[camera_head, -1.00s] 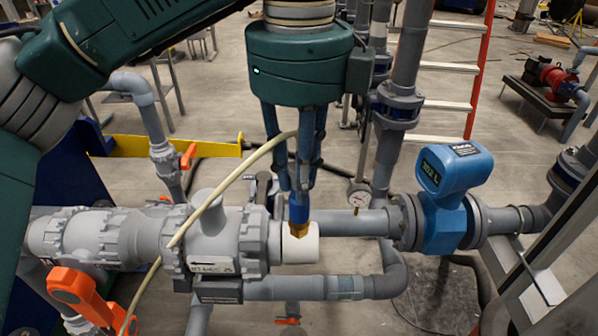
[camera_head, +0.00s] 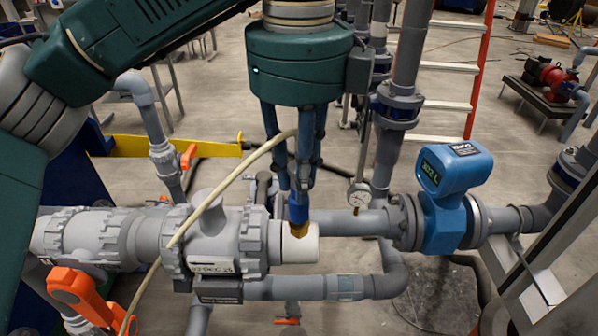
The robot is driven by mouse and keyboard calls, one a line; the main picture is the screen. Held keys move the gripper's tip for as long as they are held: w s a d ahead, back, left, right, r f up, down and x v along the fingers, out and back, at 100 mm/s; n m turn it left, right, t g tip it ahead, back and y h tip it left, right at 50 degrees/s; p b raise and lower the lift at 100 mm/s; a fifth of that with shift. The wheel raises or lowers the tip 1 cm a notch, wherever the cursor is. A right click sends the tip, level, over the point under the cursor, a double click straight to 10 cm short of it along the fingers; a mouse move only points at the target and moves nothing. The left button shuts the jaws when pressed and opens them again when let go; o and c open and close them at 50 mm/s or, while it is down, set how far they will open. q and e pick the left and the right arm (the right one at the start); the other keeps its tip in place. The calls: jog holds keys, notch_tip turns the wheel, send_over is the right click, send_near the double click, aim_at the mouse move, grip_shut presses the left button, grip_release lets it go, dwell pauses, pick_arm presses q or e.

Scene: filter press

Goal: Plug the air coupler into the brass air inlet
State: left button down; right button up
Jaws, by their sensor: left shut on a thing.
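My left gripper (camera_head: 297,188) points straight down in the middle of the head view. It is shut on the air coupler (camera_head: 298,211), a small blue piece with a cream hose running from it to the lower left. Just below the coupler is the brass air inlet (camera_head: 297,230), on the white end piece (camera_head: 305,246) of the grey pipe body. The coupler's lower end meets the top of the brass; I cannot tell whether it is seated on it or only touching. My right gripper is not in view.
A grey valve body (camera_head: 212,240) and pipes run across below the gripper. A blue flow meter (camera_head: 443,200) and a pressure gauge (camera_head: 359,196) stand to the right. Orange valve handles (camera_head: 80,292) are at lower left. A ladder (camera_head: 445,104) stands behind on open floor.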

pick_arm(q)
jog(key=shift+f, duration=0.6)
jog(key=c, duration=1.4)
grip_release()
jog(key=shift+c, duration=0.2)
notch_tip(320, 180, up, 12)
jog(key=shift+r, duration=0.1)
